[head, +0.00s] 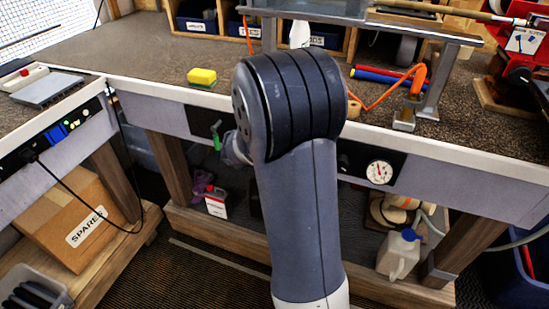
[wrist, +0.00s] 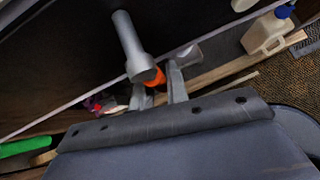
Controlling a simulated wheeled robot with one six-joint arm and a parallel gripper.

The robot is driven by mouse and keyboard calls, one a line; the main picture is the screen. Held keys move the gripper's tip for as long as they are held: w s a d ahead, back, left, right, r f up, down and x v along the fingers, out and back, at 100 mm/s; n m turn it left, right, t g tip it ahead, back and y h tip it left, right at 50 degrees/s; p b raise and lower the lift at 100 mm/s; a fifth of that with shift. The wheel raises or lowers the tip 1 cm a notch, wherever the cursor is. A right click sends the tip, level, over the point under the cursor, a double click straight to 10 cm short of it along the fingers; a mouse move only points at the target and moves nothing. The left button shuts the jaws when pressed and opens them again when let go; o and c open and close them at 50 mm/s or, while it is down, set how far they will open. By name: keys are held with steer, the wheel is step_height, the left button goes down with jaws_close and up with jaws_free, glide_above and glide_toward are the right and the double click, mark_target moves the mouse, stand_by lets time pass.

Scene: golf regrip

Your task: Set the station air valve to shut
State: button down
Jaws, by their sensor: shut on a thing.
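In the wrist view, the air valve shows as a grey metal cylinder (wrist: 128,38) standing out from a dark panel, with an orange part (wrist: 154,74) at its near end. My gripper (wrist: 159,82) has its two grey fingers around the orange part and is shut on it. The lever's full shape and the valve's exact setting are hidden. In the head view, my arm covers the valve and the gripper. A round white pressure gauge (head: 379,172) is on the bench front to the right of my arm.
A green handle (head: 216,138) hangs at the bench front left of my arm and also shows in the wrist view (wrist: 22,148). A white jug (head: 398,254) stands on the lower shelf at right. A yellow sponge (head: 202,77) lies on the bench top (head: 130,50).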

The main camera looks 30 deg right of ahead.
steer(key=c, duration=1.4)
jaws_free()
steer(key=p+v, duration=0.2)
steer(key=v, duration=0.9)
steer(key=shift+f, duration=0.1)
steer(key=b+x, duration=0.2)
steer(key=x, duration=0.9)
steer(key=shift+w+a+b, duration=0.1)
steer(key=shift+b, duration=0.2)
